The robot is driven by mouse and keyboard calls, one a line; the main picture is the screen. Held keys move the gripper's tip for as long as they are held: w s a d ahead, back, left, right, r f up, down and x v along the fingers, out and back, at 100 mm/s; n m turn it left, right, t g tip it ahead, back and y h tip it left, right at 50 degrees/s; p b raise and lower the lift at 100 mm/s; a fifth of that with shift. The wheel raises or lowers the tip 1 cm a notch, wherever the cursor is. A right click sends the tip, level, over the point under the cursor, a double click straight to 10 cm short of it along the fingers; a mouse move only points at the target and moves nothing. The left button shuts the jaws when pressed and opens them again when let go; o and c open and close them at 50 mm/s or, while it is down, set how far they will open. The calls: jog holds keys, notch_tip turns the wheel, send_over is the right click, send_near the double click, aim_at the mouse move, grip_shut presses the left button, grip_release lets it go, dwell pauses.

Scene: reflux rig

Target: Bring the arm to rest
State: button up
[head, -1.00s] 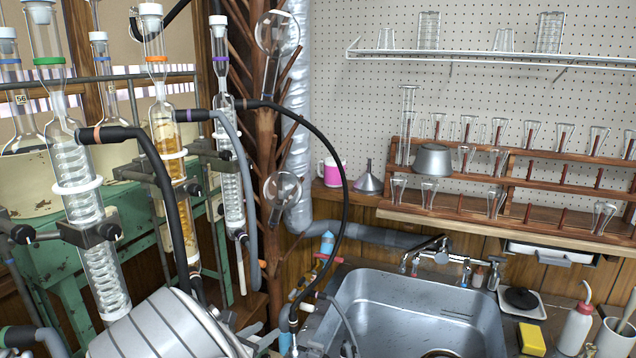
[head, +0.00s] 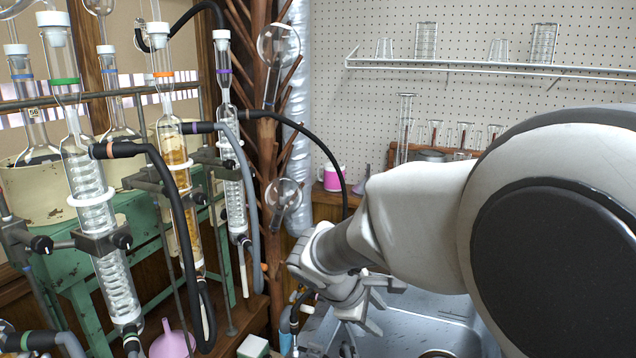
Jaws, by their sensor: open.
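My arm reaches in from the right edge, its white links large in the foreground. My gripper (head: 374,308) is at the lower middle, over the left part of the metal sink (head: 415,310). Its fingers are apart and I see nothing between them. It is close to the lower end of the black hose in the picture; I cannot tell whether they touch. My arm hides most of the sink, the tap and much of the wooden rack.
Glass condensers with green (head: 88,185), orange (head: 172,150) and purple (head: 231,150) bands stand clamped at left. A black hose (head: 325,150) arches beside the wooden drying tree (head: 268,130). A pink funnel (head: 171,341) is at bottom left. A pink-and-white mug (head: 334,178) stands behind my arm.

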jog(key=s+d+r+m+y+p, duration=0.1)
jog(key=s+r+m+y, duration=0.1)
jog(key=s, duration=0.4)
jog(key=s+d+r+m+y, duration=0.1)
jog(key=s+r+m+y, duration=0.1)
jog(key=s+r+m, duration=0.3)
jog(key=s+d+r+m+t+y+p, duration=0.1)
jog(key=s+r+m, duration=0.2)
jog(key=s+m, duration=0.3)
jog(key=shift+s+d+r+m+y+p, duration=0.2)
jog(key=shift+s+d+m+y+p, duration=0.15)
jog(key=shift+s, duration=1)
